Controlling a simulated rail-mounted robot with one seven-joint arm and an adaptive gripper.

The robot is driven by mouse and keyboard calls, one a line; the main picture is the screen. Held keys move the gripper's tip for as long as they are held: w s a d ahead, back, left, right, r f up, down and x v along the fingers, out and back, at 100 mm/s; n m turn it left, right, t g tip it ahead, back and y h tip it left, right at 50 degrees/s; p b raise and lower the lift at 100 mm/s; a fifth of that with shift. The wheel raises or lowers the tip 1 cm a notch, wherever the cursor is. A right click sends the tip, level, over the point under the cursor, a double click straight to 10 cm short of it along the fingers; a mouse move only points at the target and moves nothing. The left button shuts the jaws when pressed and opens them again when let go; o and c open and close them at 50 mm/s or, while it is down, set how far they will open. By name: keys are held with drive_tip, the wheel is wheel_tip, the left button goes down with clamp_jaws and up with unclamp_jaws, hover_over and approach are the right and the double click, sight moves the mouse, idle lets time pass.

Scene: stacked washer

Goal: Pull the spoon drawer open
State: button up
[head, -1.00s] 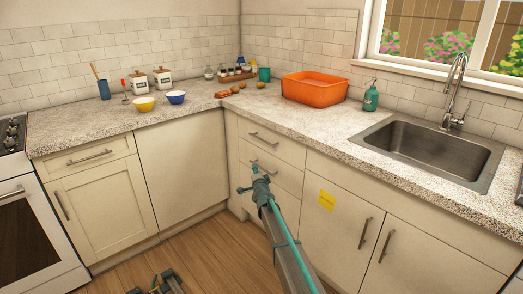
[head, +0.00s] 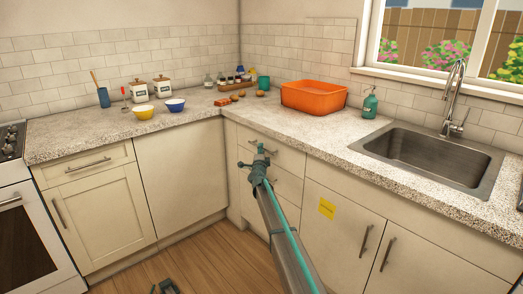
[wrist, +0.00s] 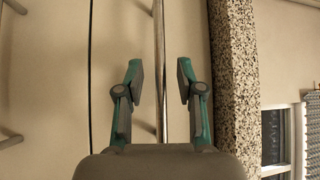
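A cream drawer (head: 288,153) tops the stack below the counter, right of the corner; no label shows which drawer holds spoons. Its metal bar handle (wrist: 160,30) runs lengthwise through the wrist view. My gripper (wrist: 160,80) is open, with one finger on each side of the handle in that view. I see no finger touching the bar, and how deep it sits between them is unclear. In the head view my gripper (head: 261,150) is in front of this top drawer and hides part of its handle. The drawer looks shut.
The speckled counter edge (wrist: 234,90) runs close beside the fingers in the wrist view. A lower drawer's handle (wrist: 12,141) shows at left. An orange tub (head: 314,97) and a sink (head: 430,155) are on the counter above. The floor (head: 215,255) in front looks mostly clear.

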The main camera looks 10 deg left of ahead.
drive_tip(key=shift+w+a+r, duration=0.1)
drive_tip(key=shift+w+r, duration=0.05)
drive_tip(key=shift+w, duration=0.85)
clamp_jaws()
